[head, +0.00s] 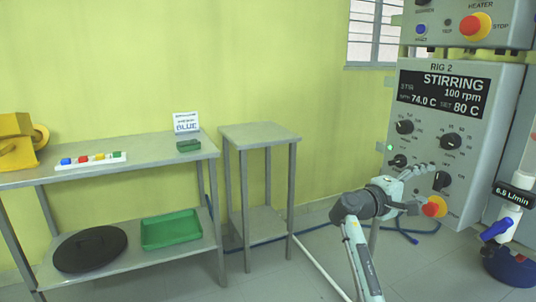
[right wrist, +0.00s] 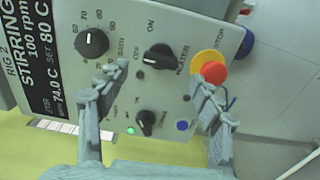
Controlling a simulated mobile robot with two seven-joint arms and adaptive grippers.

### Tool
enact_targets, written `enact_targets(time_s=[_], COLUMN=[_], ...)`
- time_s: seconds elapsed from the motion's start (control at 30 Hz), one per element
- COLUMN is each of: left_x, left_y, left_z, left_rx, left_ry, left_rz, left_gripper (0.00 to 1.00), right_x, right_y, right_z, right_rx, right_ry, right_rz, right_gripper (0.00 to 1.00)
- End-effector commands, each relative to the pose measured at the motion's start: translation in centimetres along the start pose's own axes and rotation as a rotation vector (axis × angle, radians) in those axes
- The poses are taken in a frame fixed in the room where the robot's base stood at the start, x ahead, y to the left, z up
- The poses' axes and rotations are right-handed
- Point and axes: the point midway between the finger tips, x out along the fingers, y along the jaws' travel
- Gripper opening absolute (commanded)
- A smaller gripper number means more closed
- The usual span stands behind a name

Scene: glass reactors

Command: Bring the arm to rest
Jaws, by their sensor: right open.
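My right gripper (head: 424,190) is open and empty in front of the lower part of the grey RIG 2 panel (head: 479,185). In the right wrist view its two fingers (right wrist: 158,82) stand apart. Black knobs show between and above them, including a heater knob (right wrist: 158,57). The right-hand finger overlaps the red stop button on its yellow base (right wrist: 208,62); whether they touch I cannot tell. The panel's display (head: 443,95) reads STIRRING, 100 rpm, 74.0 C and SET 80 C. My left gripper is not in view.
A small bare table (head: 260,133) stands left of my right arm. A long table (head: 110,180) holds small coloured blocks and a BLUE sign (head: 186,122); a green tray (head: 171,231) is on its lower shelf. A flow meter (head: 514,195) stands at right. Blue hose lies on the floor.

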Motion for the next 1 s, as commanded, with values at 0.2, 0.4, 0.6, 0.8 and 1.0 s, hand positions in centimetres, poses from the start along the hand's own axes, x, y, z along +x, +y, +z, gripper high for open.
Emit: enact_targets(time_s=[0.2,0.4,0.6,0.8,1.0], left_x=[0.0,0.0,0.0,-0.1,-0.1], left_y=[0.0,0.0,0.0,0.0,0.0], left_z=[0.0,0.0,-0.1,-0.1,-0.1], left_rx=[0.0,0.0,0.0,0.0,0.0], left_ry=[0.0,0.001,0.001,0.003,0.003], left_rz=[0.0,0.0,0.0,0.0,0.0], left_gripper=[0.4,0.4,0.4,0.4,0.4], right_x=[3.5,4.9,4.8,4.7,2.8], right_y=[0.1,0.0,0.0,0.0,-0.1], right_z=[0.0,0.0,0.0,0.0,-0.1], right_rx=[-0.001,0.0,0.014,0.012,0.0], right_ry=[0.0,0.001,0.001,0.001,0.004], right_rz=[0.001,0.0,0.0,-0.001,-0.001], right_gripper=[0.66,0.66,0.66,0.66,0.66])
